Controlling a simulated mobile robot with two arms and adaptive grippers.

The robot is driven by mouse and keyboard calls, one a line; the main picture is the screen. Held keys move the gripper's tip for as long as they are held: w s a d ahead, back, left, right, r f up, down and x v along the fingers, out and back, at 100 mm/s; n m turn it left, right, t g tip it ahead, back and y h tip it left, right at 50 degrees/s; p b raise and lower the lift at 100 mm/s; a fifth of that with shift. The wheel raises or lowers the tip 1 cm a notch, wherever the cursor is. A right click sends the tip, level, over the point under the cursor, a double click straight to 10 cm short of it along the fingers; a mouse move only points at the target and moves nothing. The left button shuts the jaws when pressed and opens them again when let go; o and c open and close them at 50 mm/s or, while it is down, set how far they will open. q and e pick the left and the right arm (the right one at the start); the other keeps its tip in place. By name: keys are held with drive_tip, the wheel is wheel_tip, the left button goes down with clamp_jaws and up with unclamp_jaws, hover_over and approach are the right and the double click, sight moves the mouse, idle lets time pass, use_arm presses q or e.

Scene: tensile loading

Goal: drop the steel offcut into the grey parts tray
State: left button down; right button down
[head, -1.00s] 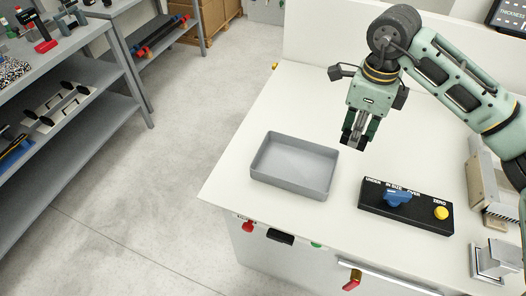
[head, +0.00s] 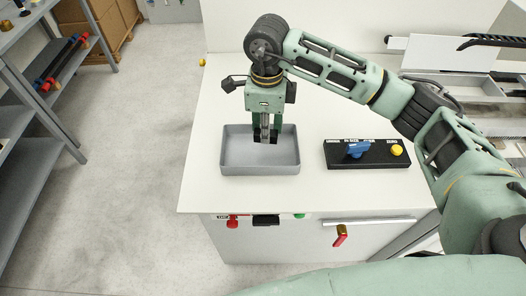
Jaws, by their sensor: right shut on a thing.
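The grey parts tray (head: 259,169) sits near the front left of the white bench, and its visible floor looks empty. My right gripper (head: 265,137) points down over the tray, its fingertips appearing within the tray's outline. It is shut on the steel offcut (head: 265,121), a narrow silvery piece that shows between the dark fingers. The fingers hide part of the offcut, and I cannot tell the exact height of its lower end above the tray floor. My left gripper is not in view.
A black control box (head: 367,161) with a blue switch (head: 356,149) and a yellow button (head: 397,150) stands right of the tray. Bench front carries a red-handled lever (head: 340,236). Grey shelving (head: 30,150) stands at the left across open floor.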

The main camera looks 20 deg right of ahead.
drive_tip(key=shift+f, duration=0.45)
drive_tip(key=c, duration=1.5)
unclamp_jaws()
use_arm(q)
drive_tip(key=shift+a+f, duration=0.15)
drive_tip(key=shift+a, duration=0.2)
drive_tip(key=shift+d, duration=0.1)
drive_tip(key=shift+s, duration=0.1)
use_arm(e)
drive_tip(key=shift+r, duration=0.25)
wheel_tip(320, 180, up, 12)
drive_tip(key=shift+f, duration=0.25)
